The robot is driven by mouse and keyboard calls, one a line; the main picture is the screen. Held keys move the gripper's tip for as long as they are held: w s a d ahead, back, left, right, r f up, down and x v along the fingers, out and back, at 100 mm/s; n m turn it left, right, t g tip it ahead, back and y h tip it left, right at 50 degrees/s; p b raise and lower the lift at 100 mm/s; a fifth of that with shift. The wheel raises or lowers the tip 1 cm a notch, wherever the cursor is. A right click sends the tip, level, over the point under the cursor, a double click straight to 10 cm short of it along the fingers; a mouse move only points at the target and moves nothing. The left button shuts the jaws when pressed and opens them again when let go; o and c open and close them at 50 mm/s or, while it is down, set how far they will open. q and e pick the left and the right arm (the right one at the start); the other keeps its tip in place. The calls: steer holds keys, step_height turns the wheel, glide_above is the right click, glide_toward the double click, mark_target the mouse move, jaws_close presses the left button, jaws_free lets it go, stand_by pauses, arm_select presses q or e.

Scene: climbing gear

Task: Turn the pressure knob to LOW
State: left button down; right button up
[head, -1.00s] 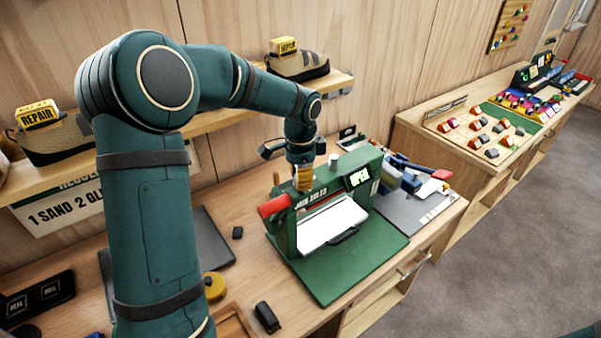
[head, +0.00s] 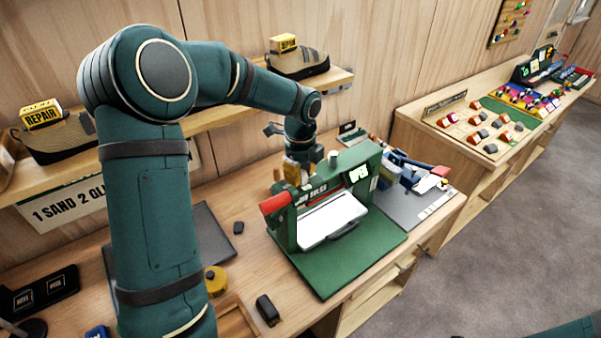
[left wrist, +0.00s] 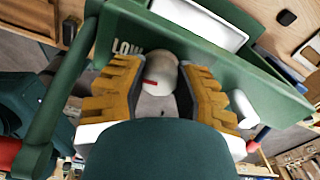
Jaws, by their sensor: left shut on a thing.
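The green press (head: 330,198) stands on the bench in the head view, with a red-ended handle and a lit display reading OPEN (head: 358,173). My left gripper (head: 298,172) is at the top of the press, near the handle. In the left wrist view, its yellow ridged fingers (left wrist: 152,88) are shut on the pale round pressure knob (left wrist: 160,68). A short red mark (left wrist: 150,83) shows on the knob. White lettering LOW (left wrist: 127,47) is on the green surface beside it. I cannot tell whether the mark lines up with LOW. My right gripper is not in view.
A white cylinder (left wrist: 243,108) stands on the press beside the gripper. The red handle (head: 275,203) juts out at left. A shelf (head: 228,118) with shoes runs behind my arm. Tools lie on a grey mat (head: 408,215) at right.

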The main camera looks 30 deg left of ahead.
arm_select(q)
steer(key=shift+s+f+m, duration=0.1)
steer(key=shift+f+m, duration=0.05)
steer(key=shift+m, duration=1.35)
steer(key=c, duration=0.6)
jaws_free()
steer(key=shift+o, duration=0.2)
steer(key=shift+r, duration=0.4)
step_height(320, 180, up, 11)
steer(key=shift+r, duration=0.2)
steer(key=shift+f, duration=0.1)
